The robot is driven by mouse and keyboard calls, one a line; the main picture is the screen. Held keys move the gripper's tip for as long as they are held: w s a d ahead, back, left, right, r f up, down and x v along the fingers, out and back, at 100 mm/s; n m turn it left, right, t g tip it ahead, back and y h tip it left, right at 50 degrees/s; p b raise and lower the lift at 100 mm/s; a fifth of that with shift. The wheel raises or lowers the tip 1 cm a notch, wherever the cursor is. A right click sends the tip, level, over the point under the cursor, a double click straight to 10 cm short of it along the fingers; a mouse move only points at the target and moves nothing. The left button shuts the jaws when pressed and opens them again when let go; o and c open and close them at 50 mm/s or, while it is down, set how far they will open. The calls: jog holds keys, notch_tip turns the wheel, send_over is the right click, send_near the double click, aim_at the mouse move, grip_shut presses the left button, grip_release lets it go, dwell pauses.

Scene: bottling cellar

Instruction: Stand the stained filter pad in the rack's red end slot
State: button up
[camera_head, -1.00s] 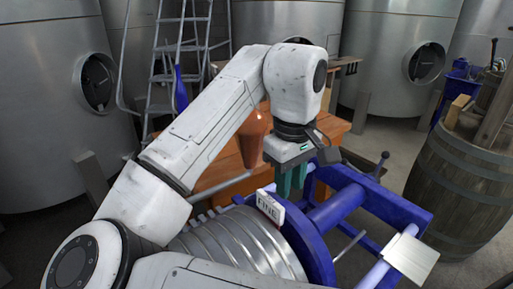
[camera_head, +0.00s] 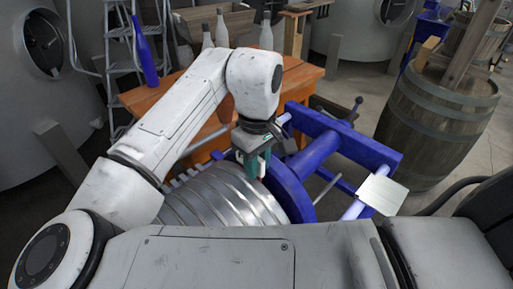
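My gripper (camera_head: 253,166) has teal fingers pointing down, at the upper edge of the ribbed silver press plates (camera_head: 205,203), close to their blue end ring (camera_head: 285,192). The view does not show whether the fingers are apart or closed, or whether anything is between them. I cannot make out a stained filter pad. A pale square plate (camera_head: 381,195) lies at the near right end of the blue frame; I cannot tell whether it is a pad. No rack with a red end slot can be made out. My arm covers part of the press.
An orange wooden table (camera_head: 292,80) stands behind the press. A blue bottle (camera_head: 145,55) and several pale bottles are around it. A ladder (camera_head: 118,55) is at left. A barrel (camera_head: 437,115) stands at right, with open floor between it and the blue frame (camera_head: 345,148).

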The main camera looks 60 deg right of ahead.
jog(key=shift+f, duration=0.35)
jog(key=shift+c, duration=0.2)
grip_shut()
notch_tip(320, 180, up, 6)
jog(key=p, duration=0.5)
jog(key=shift+p, duration=0.35)
notch_tip(320, 180, up, 8)
jog(key=shift+f, duration=0.25)
dwell(0.5)
